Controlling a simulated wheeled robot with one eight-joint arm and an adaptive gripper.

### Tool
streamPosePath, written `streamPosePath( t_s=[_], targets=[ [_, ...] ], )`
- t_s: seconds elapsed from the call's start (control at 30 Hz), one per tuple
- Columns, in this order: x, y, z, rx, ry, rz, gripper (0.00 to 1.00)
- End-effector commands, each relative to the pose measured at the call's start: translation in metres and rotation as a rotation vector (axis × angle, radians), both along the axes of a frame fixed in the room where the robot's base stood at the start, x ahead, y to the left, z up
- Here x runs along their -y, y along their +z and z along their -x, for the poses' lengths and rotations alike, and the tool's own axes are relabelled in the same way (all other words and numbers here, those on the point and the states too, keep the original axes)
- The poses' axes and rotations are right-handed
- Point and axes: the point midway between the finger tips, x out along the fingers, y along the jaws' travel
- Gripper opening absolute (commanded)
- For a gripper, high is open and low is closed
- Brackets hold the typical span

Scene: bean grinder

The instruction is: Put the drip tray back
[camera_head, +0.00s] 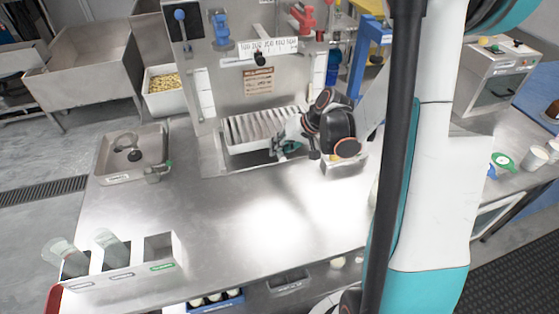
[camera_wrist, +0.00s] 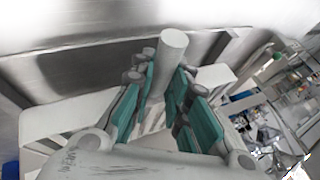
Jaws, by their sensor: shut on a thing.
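The drip tray seems to be the pale slatted piece (camera_head: 258,127) at the foot of the upright steel machine panel, in the head view. Its slats face the camera, and it looks tilted above a recess (camera_head: 245,158). My gripper (camera_head: 287,149), with green fingertips, is at its lower right edge. In the wrist view, the teal finger pads of my gripper (camera_wrist: 168,95) close on both sides of a grey round bar (camera_wrist: 172,52), which seems to be the tray's handle. The join between bar and tray is hidden, and my wrist covers the tray's right end.
The steel worktop (camera_head: 235,225) is clear in the middle. Blue (camera_head: 221,28) and red (camera_head: 303,18) handled parts sit on the panel above.

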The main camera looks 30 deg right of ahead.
Motion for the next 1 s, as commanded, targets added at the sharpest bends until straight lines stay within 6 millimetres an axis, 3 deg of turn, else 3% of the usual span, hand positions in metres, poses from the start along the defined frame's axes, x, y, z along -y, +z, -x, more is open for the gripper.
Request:
streamPosePath(
  t_s=[0.17, 0.4, 0.77, 0.8, 0.83, 1.0],
  targets=[
    [0.0, -0.012, 0.0, 0.0, 0.0, 0.0, 0.0],
    [0.0, -0.045, 0.0, 0.0, 0.0, 0.0, 0.0],
    [0.0, -0.047, 0.0, 0.0, 0.0, 0.0, 0.0],
    [0.0, -0.048, 0.0, 0.0, 0.0, 0.0, 0.18],
    [0.0, -0.047, 0.0, 0.0, 0.0, 0.0, 0.24],
    [0.0, -0.047, 0.0, 0.0, 0.0, 0.0, 0.24]
  ],
)
